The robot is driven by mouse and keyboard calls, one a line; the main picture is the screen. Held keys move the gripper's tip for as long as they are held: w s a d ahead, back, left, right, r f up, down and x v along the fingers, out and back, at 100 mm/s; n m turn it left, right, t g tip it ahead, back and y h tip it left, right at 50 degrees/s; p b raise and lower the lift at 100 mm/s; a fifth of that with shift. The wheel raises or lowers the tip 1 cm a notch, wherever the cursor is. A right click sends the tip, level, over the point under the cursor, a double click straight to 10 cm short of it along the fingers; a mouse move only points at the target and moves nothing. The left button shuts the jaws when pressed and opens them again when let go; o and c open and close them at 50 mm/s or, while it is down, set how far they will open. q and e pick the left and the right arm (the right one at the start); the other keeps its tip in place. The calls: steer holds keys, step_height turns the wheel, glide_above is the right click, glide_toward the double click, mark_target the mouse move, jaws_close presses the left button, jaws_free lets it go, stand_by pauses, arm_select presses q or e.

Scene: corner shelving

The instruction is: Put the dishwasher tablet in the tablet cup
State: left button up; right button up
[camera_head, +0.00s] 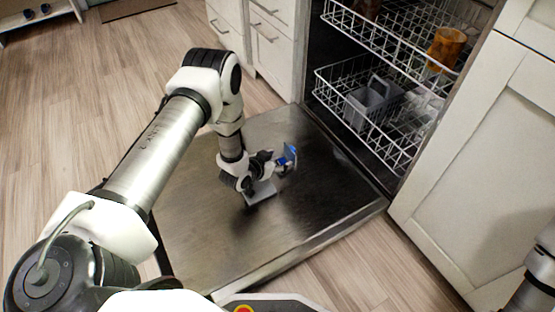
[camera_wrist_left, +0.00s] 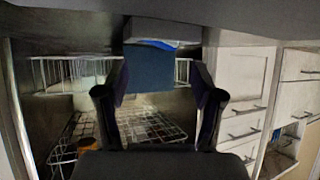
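The dishwasher tablet (camera_head: 290,155) is a small blue block with a pale part, held just above the open dishwasher door. My left gripper (camera_head: 275,164) is shut on it. In the left wrist view the fingers (camera_wrist_left: 160,85) lie on both sides of the dark blue block (camera_wrist_left: 150,70), with a pale and bright blue band beyond it. The tablet cup (camera_head: 261,193) seems to be the small grey piece on the door below the gripper; the gripper and wrist partly cover it, and its opening is hidden. My right gripper is not in view.
The lowered dishwasher door (camera_head: 215,245) lies flat under my left arm. Wire racks (camera_head: 385,110) stand behind it, with a grey basket (camera_head: 370,103) and an orange cup (camera_head: 446,48). White cabinets (camera_head: 485,170) flank the opening. The door's front area is clear.

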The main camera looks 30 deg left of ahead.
arm_select(q)
steer(key=shift+s, duration=0.1)
steer(key=v, duration=1.2)
stand_by(0.4)
